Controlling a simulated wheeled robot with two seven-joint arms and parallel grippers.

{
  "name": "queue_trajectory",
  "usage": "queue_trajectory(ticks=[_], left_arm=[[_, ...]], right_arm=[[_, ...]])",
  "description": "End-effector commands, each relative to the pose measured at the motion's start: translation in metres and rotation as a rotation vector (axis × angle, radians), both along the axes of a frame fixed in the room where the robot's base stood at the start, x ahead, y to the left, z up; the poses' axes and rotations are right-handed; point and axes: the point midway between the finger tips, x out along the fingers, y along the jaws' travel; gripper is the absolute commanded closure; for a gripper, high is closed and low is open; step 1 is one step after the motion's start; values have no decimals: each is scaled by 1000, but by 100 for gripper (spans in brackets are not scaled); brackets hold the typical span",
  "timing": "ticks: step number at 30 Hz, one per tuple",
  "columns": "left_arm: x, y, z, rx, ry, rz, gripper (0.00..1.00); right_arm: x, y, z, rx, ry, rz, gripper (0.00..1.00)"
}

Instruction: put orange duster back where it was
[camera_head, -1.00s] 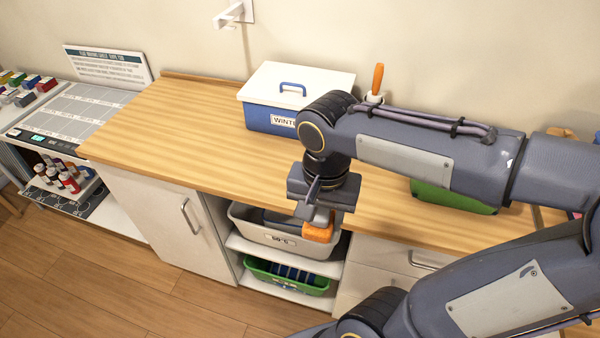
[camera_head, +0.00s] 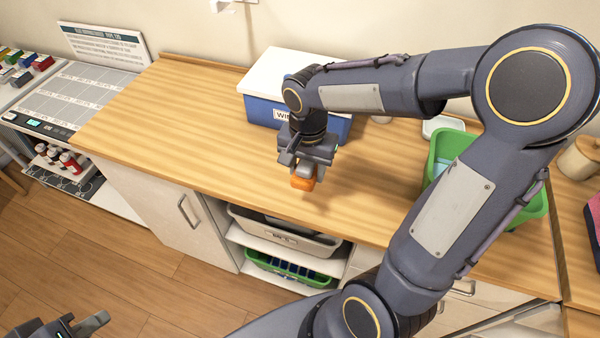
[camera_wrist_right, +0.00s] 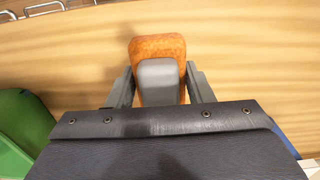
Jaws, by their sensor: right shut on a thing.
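The orange duster (camera_head: 303,183) is in my right gripper (camera_head: 304,172), above the wooden countertop (camera_head: 200,130) and in front of the lidded blue box. In the right wrist view the duster (camera_wrist_right: 157,48) is an orange block with a grey part, held between the two fingers of my right gripper (camera_wrist_right: 160,85). Whether it touches the counter is hard to tell. My left gripper (camera_head: 88,324) is only partly in view at the bottom left, away from the counter, and its jaw opening is unclear.
A blue box with white lid (camera_head: 262,108) stands behind the duster. A green bin (camera_head: 535,205) is on the counter at right, partly behind my arm. A grey bin (camera_head: 250,225) and a green crate (camera_head: 262,268) sit on the shelves below. The counter's left part is clear.

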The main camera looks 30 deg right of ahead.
Motion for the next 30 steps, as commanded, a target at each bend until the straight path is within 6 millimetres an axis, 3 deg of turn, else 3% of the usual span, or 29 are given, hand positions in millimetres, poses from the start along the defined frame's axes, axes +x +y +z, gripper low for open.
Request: queue_trajectory(ticks=[6,11,18,30], left_arm=[[0,0,4,0,0,0,75],[0,0,6,0,0,0,75],[0,0,6,0,0,0,75],[0,0,1,0,0,0,75]], right_arm=[[26,-3,-33,0,4,-1,74],[34,-3,-42,1,2,-1,74],[36,-3,-73,0,3,0,74],[36,-3,-79,0,0,0,74]])
